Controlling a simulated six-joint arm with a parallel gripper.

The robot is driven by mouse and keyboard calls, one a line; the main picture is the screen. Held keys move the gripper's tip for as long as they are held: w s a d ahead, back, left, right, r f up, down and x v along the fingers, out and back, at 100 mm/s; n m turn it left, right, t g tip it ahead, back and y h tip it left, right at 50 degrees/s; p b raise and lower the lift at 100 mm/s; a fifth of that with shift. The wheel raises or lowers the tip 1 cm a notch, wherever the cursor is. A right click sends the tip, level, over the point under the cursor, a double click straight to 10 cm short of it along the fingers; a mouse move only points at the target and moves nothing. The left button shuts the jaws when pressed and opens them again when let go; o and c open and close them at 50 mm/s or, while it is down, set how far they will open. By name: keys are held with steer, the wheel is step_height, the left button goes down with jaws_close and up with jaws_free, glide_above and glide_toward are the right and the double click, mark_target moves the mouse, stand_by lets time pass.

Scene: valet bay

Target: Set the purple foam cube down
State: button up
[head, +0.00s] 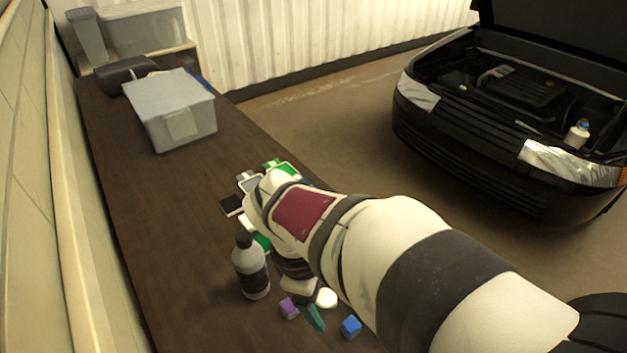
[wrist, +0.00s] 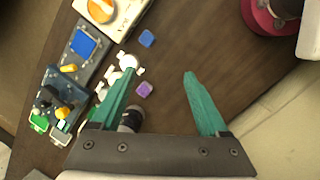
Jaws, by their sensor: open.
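The purple foam cube (head: 289,308) appears to rest on the dark wooden bench, just left of a green finger of my gripper (head: 313,317) in the head view. In the wrist view the purple cube (wrist: 145,89) lies close beside the left finger, on its inner side. My gripper (wrist: 160,80) is open, with its two green fingers wide apart and nothing held between them. In the head view my arm hides much of the gripper and the second finger.
A blue cube (head: 351,326) lies near the purple one. A grey bottle with a dark cap (head: 252,268) stands to the left. Several small devices (wrist: 85,45) lie nearby. A grey lidded bin (head: 180,118) stands farther back. The bench's left part is clear.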

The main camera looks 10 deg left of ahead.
mark_target(289, 304)
steer(key=w+a+f+n+t, duration=0.25)
steer(key=a+f+n, duration=0.25)
steer(key=a+n, duration=0.65)
steer(key=shift+h, duration=0.4)
steer(key=x, duration=1.5)
steer(key=shift+w+a+f, duration=0.15)
steer(key=shift+w+f, duration=0.15)
steer(key=shift+w, duration=0.05)
jaws_close()
